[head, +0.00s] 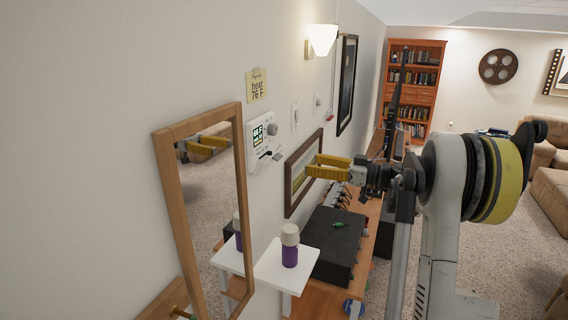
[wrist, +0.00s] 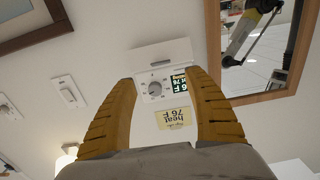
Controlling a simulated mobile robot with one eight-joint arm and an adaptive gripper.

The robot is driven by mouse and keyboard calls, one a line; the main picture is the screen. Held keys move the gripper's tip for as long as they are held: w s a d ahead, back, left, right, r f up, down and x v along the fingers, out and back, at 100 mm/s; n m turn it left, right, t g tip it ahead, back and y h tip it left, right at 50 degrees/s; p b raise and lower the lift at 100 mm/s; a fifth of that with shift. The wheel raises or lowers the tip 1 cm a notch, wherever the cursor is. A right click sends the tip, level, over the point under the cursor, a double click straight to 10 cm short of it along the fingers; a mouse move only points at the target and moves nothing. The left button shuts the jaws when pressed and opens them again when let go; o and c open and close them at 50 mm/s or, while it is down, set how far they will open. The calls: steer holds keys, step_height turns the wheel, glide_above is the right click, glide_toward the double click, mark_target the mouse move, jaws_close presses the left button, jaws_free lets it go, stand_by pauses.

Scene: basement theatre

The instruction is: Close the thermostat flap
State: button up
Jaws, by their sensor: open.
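The white thermostat (head: 264,134) is on the left wall in the head view, with a lit display and a round dial. It also shows upside down in the wrist view (wrist: 165,72), between the fingertips in the picture. Its white flap (wrist: 160,52) appears swung down open at the lower edge of the unit; in the head view the flap (head: 268,160) juts out below the display. My gripper (head: 312,166) has yellow fingers, is open and empty, and is apart from the thermostat, to its right in the head view. The wrist view shows both fingers spread (wrist: 160,92).
A yellow note (head: 257,85) reading heat 76 F is above the thermostat. A wood-framed mirror (head: 172,200) is left of it, a framed picture (head: 292,180) right. A purple bottle (head: 290,248) stands on a white shelf (head: 270,268) below. Wall switches (wrist: 68,92) are nearby.

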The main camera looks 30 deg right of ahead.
mark_target(280, 157)
steer(key=p+x, duration=0.1)
steer(key=x, duration=0.9)
steer(key=shift+w+a+r, duration=0.2)
steer(key=shift+w, duration=0.1)
